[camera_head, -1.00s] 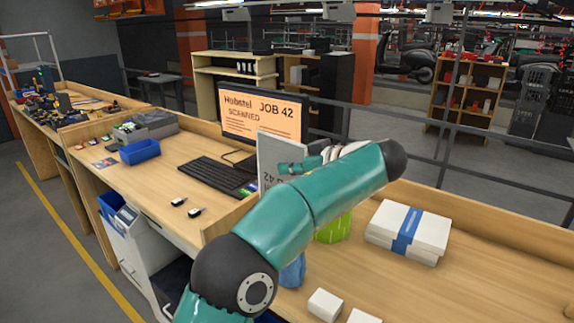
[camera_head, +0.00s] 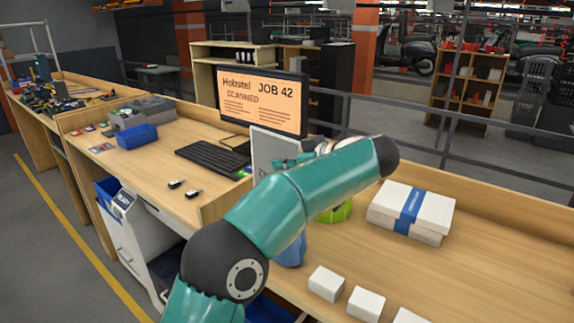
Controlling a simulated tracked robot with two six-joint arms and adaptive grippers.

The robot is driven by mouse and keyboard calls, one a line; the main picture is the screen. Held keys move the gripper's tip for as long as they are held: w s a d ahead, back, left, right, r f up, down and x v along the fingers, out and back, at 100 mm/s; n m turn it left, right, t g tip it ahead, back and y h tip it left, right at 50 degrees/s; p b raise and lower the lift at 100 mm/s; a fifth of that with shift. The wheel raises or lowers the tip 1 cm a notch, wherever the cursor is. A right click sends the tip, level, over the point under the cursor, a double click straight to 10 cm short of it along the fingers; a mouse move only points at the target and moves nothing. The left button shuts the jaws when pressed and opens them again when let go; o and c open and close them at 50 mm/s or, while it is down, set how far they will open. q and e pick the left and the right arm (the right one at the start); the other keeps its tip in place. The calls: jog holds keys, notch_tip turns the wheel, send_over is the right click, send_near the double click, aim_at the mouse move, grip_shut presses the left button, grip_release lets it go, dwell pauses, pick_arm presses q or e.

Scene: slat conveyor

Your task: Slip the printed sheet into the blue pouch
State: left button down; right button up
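The printed sheet (camera_head: 266,150) is pale grey, with large dark characters partly covered by my arm. It stands upright in the air in front of the monitor. My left gripper (camera_head: 297,160) is at its right edge and appears shut on it; the fingertips are small and partly hidden by my teal forearm. A blue object (camera_head: 291,252), likely the blue pouch, shows just below my forearm on the near bench. Most of it is hidden, so its opening cannot be seen. The sheet is above the blue object and apart from it. My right gripper is not in view.
A monitor (camera_head: 262,98) and keyboard (camera_head: 213,161) stand behind the sheet. A lime-green object (camera_head: 341,212) is partly behind my forearm. White boxes with a blue band (camera_head: 411,212) and several small white boxes (camera_head: 326,284) lie on the right bench. Its far right is clear.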

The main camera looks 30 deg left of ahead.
pick_arm(q)
jog(key=shift+f+b, duration=3.2)
jog(key=shift+f, duration=0.35)
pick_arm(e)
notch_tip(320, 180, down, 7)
pick_arm(q)
jog(key=c, duration=1.2)
grip_release()
jog(key=shift+c, duration=0.2)
jog(key=shift+r+p, duration=3.3)
jog(key=shift+r, duration=0.75)
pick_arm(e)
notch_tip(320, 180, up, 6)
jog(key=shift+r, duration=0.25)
pick_arm(q)
jog(key=shift+f, duration=0.1)
